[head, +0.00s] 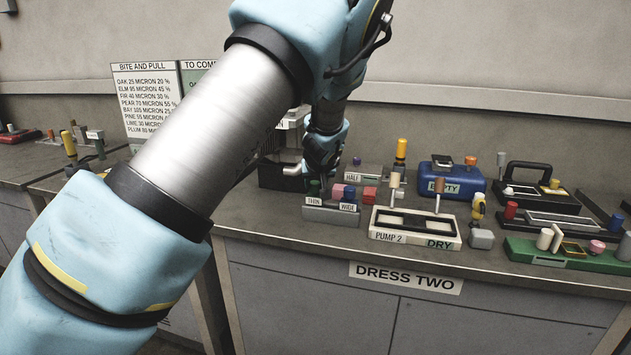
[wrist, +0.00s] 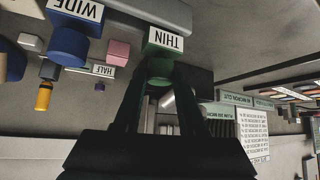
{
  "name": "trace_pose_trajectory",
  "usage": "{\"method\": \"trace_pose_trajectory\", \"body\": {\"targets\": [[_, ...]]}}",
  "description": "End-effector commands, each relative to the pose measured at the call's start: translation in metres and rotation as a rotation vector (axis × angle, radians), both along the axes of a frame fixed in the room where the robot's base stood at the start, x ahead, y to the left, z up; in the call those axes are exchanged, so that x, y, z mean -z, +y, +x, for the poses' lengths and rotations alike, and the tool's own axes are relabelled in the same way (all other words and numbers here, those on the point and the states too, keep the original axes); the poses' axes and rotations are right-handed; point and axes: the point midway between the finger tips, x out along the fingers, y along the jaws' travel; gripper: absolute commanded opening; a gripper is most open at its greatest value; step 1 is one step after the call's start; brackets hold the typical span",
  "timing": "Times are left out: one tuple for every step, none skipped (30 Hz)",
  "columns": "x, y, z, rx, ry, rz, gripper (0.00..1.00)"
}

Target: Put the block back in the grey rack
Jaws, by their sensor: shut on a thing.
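The grey rack (head: 331,214) stands on the bench, with a THIN label at its left and a WIDE label at its right. A green block (head: 315,188) is at the THIN end, and it shows between my fingers in the wrist view (wrist: 159,69). My gripper (head: 316,176) points down over that end, shut on the green block. A blue block (head: 350,192) sits by the WIDE label and also shows in the wrist view (wrist: 68,46). The green block's lower end is hidden, so I cannot tell how deep it sits.
Behind the rack are a HALF label (head: 353,177), a pink block (head: 338,190) and a red block (head: 369,195). A white PUMP 2 tray (head: 416,238) stands close on the right. A blue EMPTY box (head: 458,184) and a green tray (head: 560,256) lie farther right.

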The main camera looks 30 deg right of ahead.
Motion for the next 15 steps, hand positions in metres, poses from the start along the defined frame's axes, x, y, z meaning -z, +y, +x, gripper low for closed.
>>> {"method": "trace_pose_trajectory", "body": {"targets": [[0.0008, 0.0, 0.0001, 0.0, 0.0, 0.0, 0.0], [0.0009, 0.0, 0.0001, 0.0, -0.001, 0.0, 0.0], [0.0009, 0.0, 0.0001, 0.0, -0.001, 0.0, 0.0], [0.0009, 0.0, 0.0001, 0.0, -0.001, 0.0, 0.0], [0.0009, 0.0, 0.0001, 0.0, -0.001, 0.0, 0.0], [0.0009, 0.0, 0.0001, 0.0, -0.001, 0.0, 0.0], [0.0011, 0.0, 0.0001, 0.0, -0.001, 0.0, 0.0], [0.0018, -0.0001, 0.0, 0.0, 0.0, 0.0, 0.0], [0.003, 0.0, 0.0, 0.0, -0.001, 0.0, 0.0], [0.0042, 0.0, 0.0, -0.001, -0.001, -0.001, 0.0], [0.0051, -0.0001, 0.0, -0.001, -0.001, -0.001, 0.0], [0.0033, -0.0001, 0.0, 0.0, 0.0, 0.0, 0.45], [0.0032, 0.0, 0.0, 0.0, 0.0, 0.0, 0.48], [0.0031, 0.0, 0.0, 0.0, 0.0, 0.0, 0.52], [0.0031, 0.0, 0.0, 0.0, 0.0, 0.0, 0.56]]}}
